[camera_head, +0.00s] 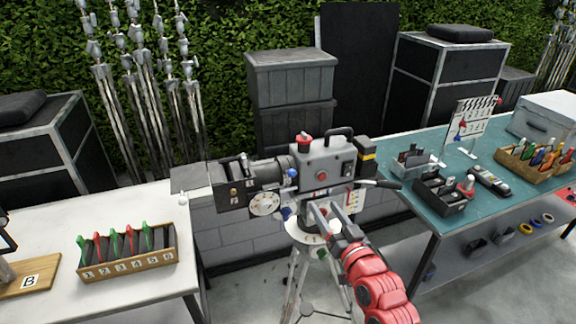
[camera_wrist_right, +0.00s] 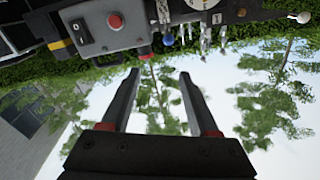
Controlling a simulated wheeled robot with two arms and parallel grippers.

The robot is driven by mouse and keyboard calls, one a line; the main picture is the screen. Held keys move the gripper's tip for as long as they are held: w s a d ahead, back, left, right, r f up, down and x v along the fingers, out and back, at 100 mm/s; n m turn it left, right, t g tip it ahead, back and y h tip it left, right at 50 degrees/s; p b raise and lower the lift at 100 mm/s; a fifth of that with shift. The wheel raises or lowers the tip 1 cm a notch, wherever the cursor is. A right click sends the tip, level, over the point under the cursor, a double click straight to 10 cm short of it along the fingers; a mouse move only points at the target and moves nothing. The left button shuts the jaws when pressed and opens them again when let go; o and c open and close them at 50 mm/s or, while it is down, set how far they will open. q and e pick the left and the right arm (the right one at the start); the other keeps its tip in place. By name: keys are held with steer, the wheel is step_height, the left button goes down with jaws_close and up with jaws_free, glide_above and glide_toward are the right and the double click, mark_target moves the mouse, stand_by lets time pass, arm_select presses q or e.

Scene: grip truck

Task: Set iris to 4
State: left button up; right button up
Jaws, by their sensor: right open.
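A grey film camera (camera_head: 322,165) stands on a tripod (camera_head: 300,262), with its lens and matte box (camera_head: 240,187) pointing left. A white round dial (camera_head: 264,203) sits below the lens; its markings are too small to read. A blue knob (camera_head: 292,173) is on the lens side of the body. My right gripper (camera_head: 325,208) is open and empty, just below the camera body and right of the dial. In the right wrist view the open fingers (camera_wrist_right: 158,75) point toward the camera body (camera_wrist_right: 100,28), with a gap between. My left gripper is out of view.
A white table (camera_head: 60,225) at left holds a rack of numbered slots (camera_head: 128,262). A teal table (camera_head: 400,190) at right holds trays of small items and a white marked board (camera_head: 472,122). Light stands (camera_head: 140,90) and black cases (camera_head: 445,80) stand behind.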

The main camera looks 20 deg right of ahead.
mark_target(294, 175)
steer(key=shift+n+g+y, duration=0.4)
steer(key=shift+y, duration=0.1)
steer(key=w+a, duration=0.1)
steer(key=w, duration=0.4)
steer(key=w+a, duration=0.1)
steer(key=w, duration=0.5)
steer(key=w+a, duration=0.1)
steer(key=w, duration=0.4)
steer(key=shift+w+a+b, duration=0.15)
steer(key=shift+w+b, duration=0.2)
steer(key=shift+w+f, duration=0.1)
steer(key=shift+w, duration=0.15)
steer(key=shift+c, duration=0.2)
jaws_close()
